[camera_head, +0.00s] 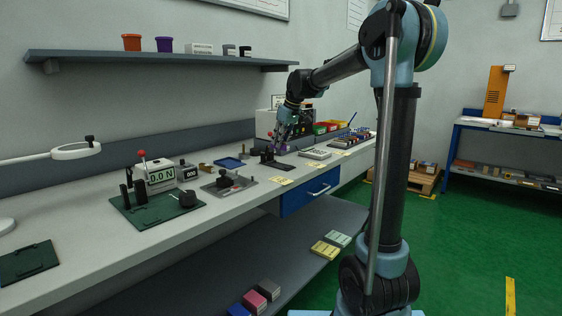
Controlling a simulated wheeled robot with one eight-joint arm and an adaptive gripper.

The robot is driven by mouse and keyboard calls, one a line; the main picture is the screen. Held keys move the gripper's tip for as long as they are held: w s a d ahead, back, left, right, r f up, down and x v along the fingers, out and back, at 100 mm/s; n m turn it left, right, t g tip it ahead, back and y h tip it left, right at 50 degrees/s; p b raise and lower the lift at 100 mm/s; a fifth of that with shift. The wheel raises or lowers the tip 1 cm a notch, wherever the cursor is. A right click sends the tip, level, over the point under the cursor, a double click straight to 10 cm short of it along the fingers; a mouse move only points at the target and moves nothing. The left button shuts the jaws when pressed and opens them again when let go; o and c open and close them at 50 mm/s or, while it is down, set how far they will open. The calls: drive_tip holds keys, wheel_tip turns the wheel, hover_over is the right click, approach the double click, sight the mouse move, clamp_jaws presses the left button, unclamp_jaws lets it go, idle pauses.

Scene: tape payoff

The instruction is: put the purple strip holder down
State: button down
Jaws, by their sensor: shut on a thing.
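My gripper (283,136) is at the far part of the long bench, low over its top, pointing down. It is shut on a small purple thing, the purple strip holder (284,148), which shows only as small purple patches around the fingers. Most of the holder is hidden by the fingers or too small to make out. I cannot tell whether its underside touches the bench. A dark stand on a black base (268,160) is just left of and in front of the gripper.
The bench (100,265) holds a force gauge (160,175) on a green plate, a grey plate fixture (228,185), a blue tray (229,162) and a white tray (315,154). Colored bins (320,128) stand farther back. A blue drawer (310,192) hangs below. A wall shelf (150,57) runs above.

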drive_tip(key=shift+f, duration=3.5)
drive_tip(key=shift+d, duration=0.1)
drive_tip(key=c, duration=1.5)
unclamp_jaws()
drive_tip(key=shift+s, duration=0.1)
drive_tip(key=v, duration=1.2)
drive_tip(key=s+d+f+m+h, duration=0.1)
drive_tip(key=s+d+f+m, duration=0.1)
drive_tip(key=s+d+f, duration=0.3)
drive_tip(key=s+d+f+m, duration=0.1)
drive_tip(key=s+d, duration=0.2)
drive_tip(key=s, duration=0.5)
drive_tip(key=s+d+f+m+h, duration=0.1)
drive_tip(key=s+d+f+m, duration=0.1)
drive_tip(key=s+d+f, duration=0.3)
drive_tip(key=s+d+f+m, duration=0.1)
drive_tip(key=s+d+f, duration=0.1)
drive_tip(key=s+f, duration=0.3)
drive_tip(key=s+d+f+m+h, duration=0.1)
drive_tip(key=s+d+f+m, duration=0.1)
drive_tip(key=s+f, duration=0.4)
drive_tip(key=s+d+f+m, duration=0.2)
drive_tip(key=s+f, duration=0.3)
drive_tip(key=s, duration=0.4)
drive_tip(key=shift+d+f+h, duration=0.3)
drive_tip(key=shift+d+f, duration=0.05)
drive_tip(key=shift+d, duration=0.45)
